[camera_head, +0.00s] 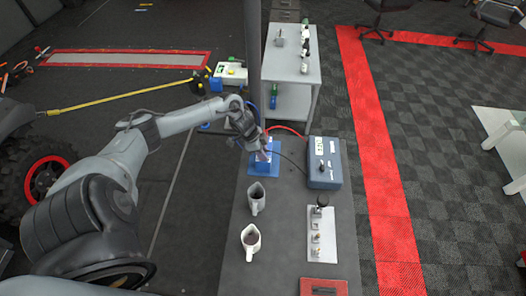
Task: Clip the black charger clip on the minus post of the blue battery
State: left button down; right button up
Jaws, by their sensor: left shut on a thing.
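My left gripper (264,155) reaches in from the left and points down over the battery's top. It is shut, and the black charger clip in it is too small and covered to make out. A thin black cable (293,159) runs from the gripper area to the blue-grey charger (325,165) on the right. The minus post is hidden by the gripper, so I cannot tell whether the clip touches it. My right gripper is not in view.
A red cable (287,129) runs behind my gripper. A white plate with fittings (322,246) and a red tray (323,286) lie at the right. A dark vertical post (253,50) stands behind.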

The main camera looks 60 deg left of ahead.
pick_arm(q)
jog(key=shift+p, duration=0.3)
dwell(0.4)
jog(key=c, duration=0.8)
grip_release()
jog(key=p+v, duration=0.1)
jog(key=v, duration=0.9)
jog(key=shift+s+a+r, duration=0.1)
jog(key=shift+r, duration=0.25)
